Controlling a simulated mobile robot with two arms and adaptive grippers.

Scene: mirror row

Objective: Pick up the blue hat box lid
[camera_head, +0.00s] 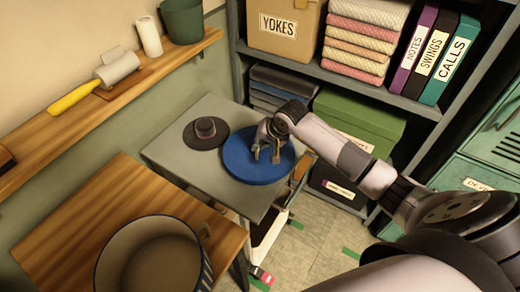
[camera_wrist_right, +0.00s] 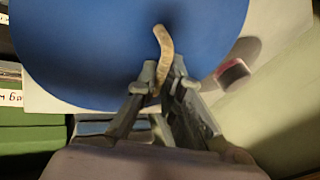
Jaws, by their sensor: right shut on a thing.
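The blue hat box lid (camera_head: 244,163) is a round blue disc at the right side of the grey table (camera_head: 185,160). Its blue top fills much of the right wrist view (camera_wrist_right: 90,40), with a tan strap handle (camera_wrist_right: 163,50) standing up from it. My right gripper (camera_head: 268,153) is over the lid's top. In the right wrist view its fingers (camera_wrist_right: 165,82) are shut on the strap handle, from both sides. I cannot tell whether the lid touches the table. My left gripper is not in view.
A black brimmed hat (camera_head: 200,134) lies left of the lid. A wooden table with a large round open box (camera_head: 105,270) is at the front left. Shelves with a green box (camera_head: 360,112) and binders (camera_head: 448,60) stand behind. A wooden wall shelf (camera_head: 60,135) runs along the left.

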